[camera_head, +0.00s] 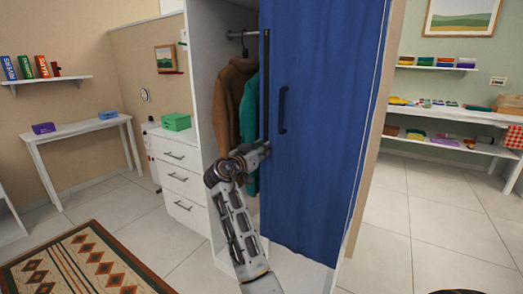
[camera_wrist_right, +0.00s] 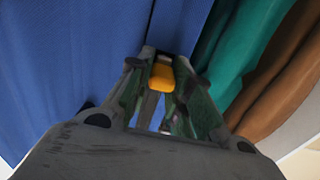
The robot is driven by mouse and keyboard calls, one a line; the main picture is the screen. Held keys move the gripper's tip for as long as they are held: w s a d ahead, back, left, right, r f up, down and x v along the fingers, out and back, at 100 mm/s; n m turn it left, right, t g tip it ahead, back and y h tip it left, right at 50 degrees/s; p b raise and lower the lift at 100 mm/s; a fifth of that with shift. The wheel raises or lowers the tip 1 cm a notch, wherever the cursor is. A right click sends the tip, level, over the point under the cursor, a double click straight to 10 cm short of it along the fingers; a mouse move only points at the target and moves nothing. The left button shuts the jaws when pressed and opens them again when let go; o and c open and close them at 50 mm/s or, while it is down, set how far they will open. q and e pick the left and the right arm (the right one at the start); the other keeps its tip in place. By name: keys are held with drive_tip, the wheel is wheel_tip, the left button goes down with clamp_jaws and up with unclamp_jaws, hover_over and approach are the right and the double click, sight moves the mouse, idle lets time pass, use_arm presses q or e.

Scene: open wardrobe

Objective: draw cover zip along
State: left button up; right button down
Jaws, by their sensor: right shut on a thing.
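A blue cover (camera_head: 318,130) hangs over the right part of the open wardrobe, and a dark vertical strip (camera_head: 266,85) runs along its left edge. My right gripper (camera_head: 262,149) is at that left edge, just below the strip. In the right wrist view, my right gripper (camera_wrist_right: 162,82) is shut on a yellow zip pull (camera_wrist_right: 161,77) beside the blue cover (camera_wrist_right: 80,65). The pull cannot be made out in the head view. My left gripper is not in view.
A brown garment (camera_head: 232,100) and a green garment (camera_head: 250,125) hang just left of the cover. A dark handle (camera_head: 282,110) is on the blue front. A white drawer unit (camera_head: 182,180) stands left of the wardrobe.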

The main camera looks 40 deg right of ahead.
sight(266, 122)
drive_tip(key=shift+f, duration=0.35)
drive_tip(key=c, duration=1.6)
unclamp_jaws()
drive_tip(key=o, duration=0.3)
drive_tip(key=shift+a, duration=0.1)
drive_tip(key=shift+r, duration=0.1)
drive_tip(key=shift+r, duration=0.1)
drive_tip(key=shift+r, duration=4.9)
